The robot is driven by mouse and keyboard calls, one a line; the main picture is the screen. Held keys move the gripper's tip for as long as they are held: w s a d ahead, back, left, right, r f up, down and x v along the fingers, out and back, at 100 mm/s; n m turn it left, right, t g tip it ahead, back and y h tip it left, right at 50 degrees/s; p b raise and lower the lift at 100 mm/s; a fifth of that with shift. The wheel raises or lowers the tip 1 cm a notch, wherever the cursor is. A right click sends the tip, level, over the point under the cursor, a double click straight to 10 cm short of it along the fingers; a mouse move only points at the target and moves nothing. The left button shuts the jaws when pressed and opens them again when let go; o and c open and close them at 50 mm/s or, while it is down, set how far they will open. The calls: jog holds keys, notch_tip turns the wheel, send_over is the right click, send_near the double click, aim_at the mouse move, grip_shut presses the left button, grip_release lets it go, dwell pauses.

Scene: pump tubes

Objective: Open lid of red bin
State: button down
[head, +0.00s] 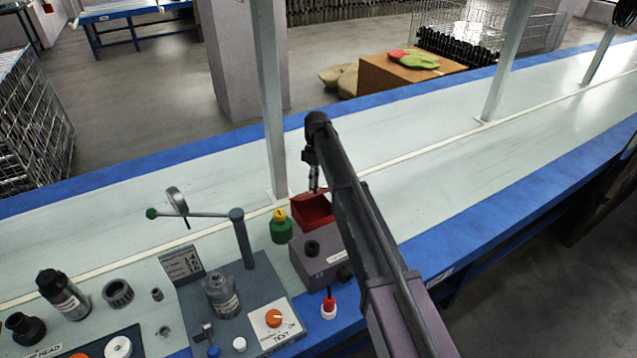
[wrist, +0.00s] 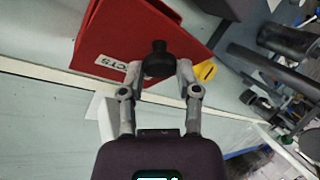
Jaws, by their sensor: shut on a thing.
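The red bin (head: 311,211) stands on the white bench top, beside a grey box, partly hidden behind my arm in the head view. It fills the upper left of the wrist view (wrist: 120,35), with a white label ending in "CTS". My gripper (head: 314,186) is just above the bin in the head view. In the wrist view my gripper (wrist: 158,72) is shut on a black knob (wrist: 158,50) at the bin's edge. I cannot tell how far the lid is raised.
The grey box (head: 315,258) is in front. A grey post (head: 270,100) rises behind. A test fixture (head: 235,290) stands at left. The bench to the right is clear.

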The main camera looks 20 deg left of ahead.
jog(key=shift+a, duration=0.2)
jog(key=shift+c, duration=1.5)
grip_release()
jog(key=shift+a+f, duration=0.1)
jog(key=shift+f, duration=0.1)
jog(key=shift+r, duration=0.1)
